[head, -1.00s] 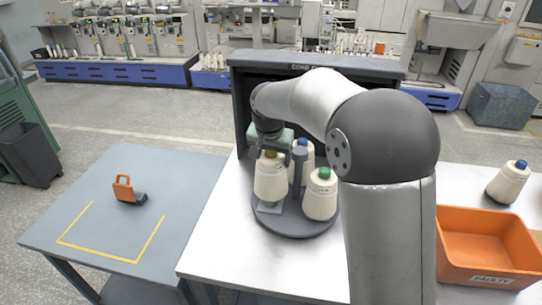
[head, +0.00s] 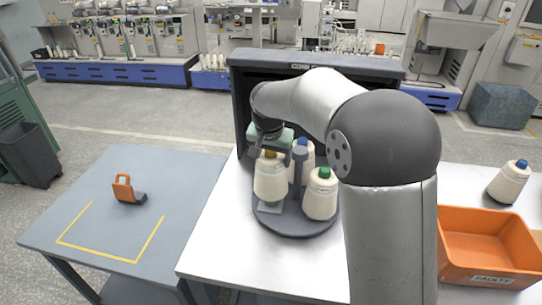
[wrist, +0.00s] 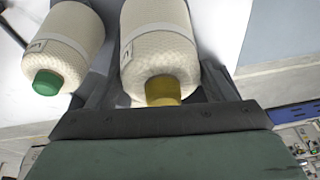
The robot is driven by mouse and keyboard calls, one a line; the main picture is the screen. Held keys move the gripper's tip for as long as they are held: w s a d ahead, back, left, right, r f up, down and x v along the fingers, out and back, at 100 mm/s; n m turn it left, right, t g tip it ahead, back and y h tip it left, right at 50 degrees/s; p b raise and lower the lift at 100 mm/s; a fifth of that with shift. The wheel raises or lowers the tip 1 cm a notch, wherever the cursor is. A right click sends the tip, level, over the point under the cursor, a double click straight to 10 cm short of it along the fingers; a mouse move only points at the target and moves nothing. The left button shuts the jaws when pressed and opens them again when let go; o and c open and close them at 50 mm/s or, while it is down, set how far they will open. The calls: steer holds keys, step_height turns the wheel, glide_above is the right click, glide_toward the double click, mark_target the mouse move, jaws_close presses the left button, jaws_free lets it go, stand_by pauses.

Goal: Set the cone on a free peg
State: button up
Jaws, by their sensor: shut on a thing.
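The cone in my gripper is cream with a yellow top (head: 270,180); it also fills the middle of the wrist view (wrist: 158,50). My gripper (head: 268,152) is shut on it near its top, with the fingers on either side. The cone is upright over the left part of the round dark tray (head: 290,226); whether its base touches the tray I cannot tell. A green-topped cone (head: 320,195) stands on the tray at the right, and a blue-topped cone (head: 301,158) stands at the back. A grey post (head: 299,165) rises in the tray's middle. Pegs are hidden.
Another blue-topped cone (head: 508,182) stands at the far right of the white table (head: 225,255), behind an orange bin (head: 490,280). A dark open shelf stands behind the tray. A blue-grey table (head: 95,220) at left holds an orange-handled tool (head: 126,190).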

steer(key=shift+f, duration=0.2)
steer(key=shift+f+b, duration=2.05)
steer(key=shift+f, duration=0.2)
stand_by(0.4)
steer(key=o, duration=1.6)
steer(key=b+v, duration=0.1)
steer(key=v, duration=1.6)
steer(key=shift+s+r, duration=0.1)
steer(key=shift+r, duration=0.15)
